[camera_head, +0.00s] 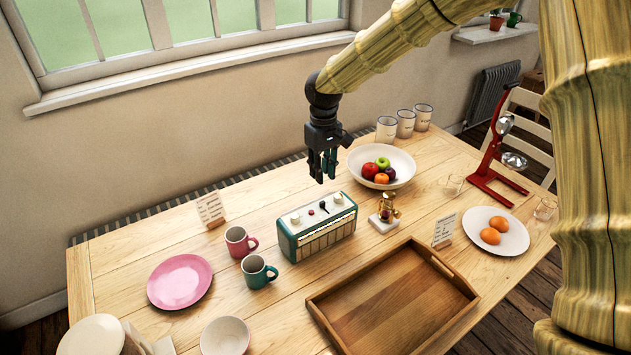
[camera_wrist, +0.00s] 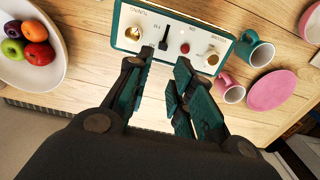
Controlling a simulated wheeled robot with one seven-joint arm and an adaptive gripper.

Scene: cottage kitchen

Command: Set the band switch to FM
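A teal radio (camera_head: 317,231) with a cream top panel stands on the table below my gripper. The band switch appears to be the black lever (camera_wrist: 164,38) on that panel, between a brass knob and a red button (camera_wrist: 185,47); the lever also shows in the head view (camera_head: 323,206). Brass knobs sit at both ends (camera_wrist: 133,33) (camera_wrist: 211,57). My gripper (camera_head: 322,176) hangs above the radio, apart from it. Its fingers (camera_wrist: 166,62) are open with nothing between them.
A pink mug (camera_head: 240,241) and a teal mug (camera_head: 258,271) stand close left of the radio. A brass object (camera_head: 386,208) on a white base and a fruit bowl (camera_head: 402,163) are to the right. A wooden tray (camera_head: 330,313) lies in front.

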